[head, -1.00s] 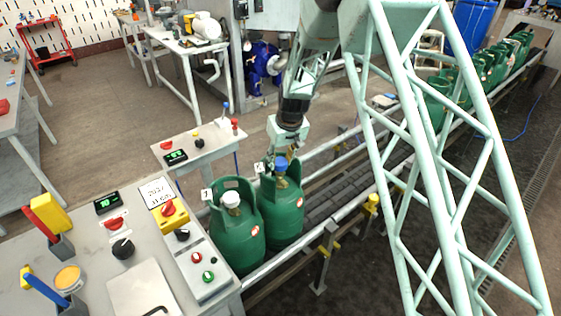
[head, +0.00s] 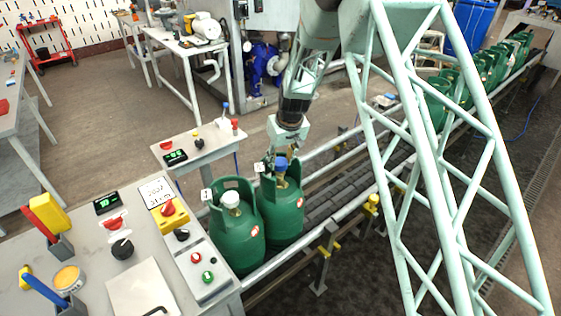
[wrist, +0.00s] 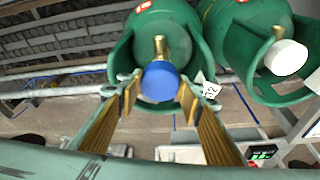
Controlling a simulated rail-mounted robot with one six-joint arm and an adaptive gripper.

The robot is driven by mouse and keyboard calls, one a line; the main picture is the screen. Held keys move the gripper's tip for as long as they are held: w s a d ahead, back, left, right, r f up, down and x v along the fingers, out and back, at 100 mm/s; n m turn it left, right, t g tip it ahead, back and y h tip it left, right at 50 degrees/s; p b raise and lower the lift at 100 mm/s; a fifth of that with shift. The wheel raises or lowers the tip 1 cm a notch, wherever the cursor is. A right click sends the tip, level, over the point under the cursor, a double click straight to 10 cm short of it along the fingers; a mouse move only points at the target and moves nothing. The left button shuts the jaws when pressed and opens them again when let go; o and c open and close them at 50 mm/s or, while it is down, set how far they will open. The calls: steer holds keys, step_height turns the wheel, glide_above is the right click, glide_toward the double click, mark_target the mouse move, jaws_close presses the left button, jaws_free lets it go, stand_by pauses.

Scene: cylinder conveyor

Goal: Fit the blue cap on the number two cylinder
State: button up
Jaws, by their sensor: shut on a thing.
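The number two cylinder (head: 284,215) is a green gas bottle with a collar and a small tag (wrist: 210,90) that shows a 2. My gripper (head: 282,158) is over its top, with its fingers shut on the blue cap (wrist: 160,82), one on each side. The blue cap (head: 281,164) is at the top of the brass valve, whose side outlet (wrist: 159,46) shows beyond it in the wrist view. The cap hides the contact, so I cannot tell whether it is seated or just above the valve.
A green cylinder with a white cap (head: 231,199) stands close beside it on the left. Both stand on the roller conveyor (head: 335,200) with side rails. A control desk (head: 150,275) is at front left. More green cylinders (head: 490,65) line the far conveyor.

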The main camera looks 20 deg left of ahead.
mark_target(280, 169)
steer(key=shift+f+b, duration=1.5)
steer(key=shift+f, duration=0.85)
stand_by(0.7)
steer(key=o, duration=0.8)
steer(key=v, duration=1.2)
steer(key=shift+d, duration=0.1)
stand_by(1.0)
